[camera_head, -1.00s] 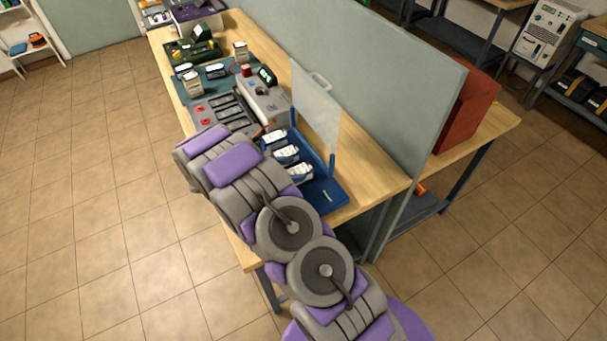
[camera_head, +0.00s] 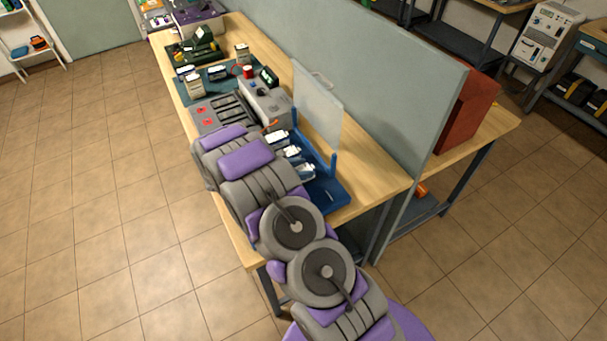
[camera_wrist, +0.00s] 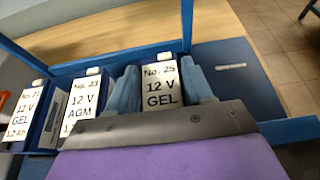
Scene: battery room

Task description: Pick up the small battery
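Three white-labelled batteries stand in a row in a blue tray (camera_head: 330,196) on the bench. In the wrist view they read No. 21 12 V GEL (camera_wrist: 22,115), No. 23 12 V AGM (camera_wrist: 82,103) and No. 25 12 V GEL (camera_wrist: 162,88). Which of them is the small battery I cannot tell. My gripper (camera_wrist: 160,72) is open, with one blue finger on each side of battery No. 25. Whether the fingers touch it is unclear. In the head view my arm hides the gripper.
A clear upright panel (camera_head: 318,105) stands along the tray's far side, before a tall grey partition (camera_head: 400,90). A grey device (camera_head: 265,100) and a charging plate with several slots (camera_head: 210,112) lie beyond. The tray's right section (camera_wrist: 235,85) is mostly bare.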

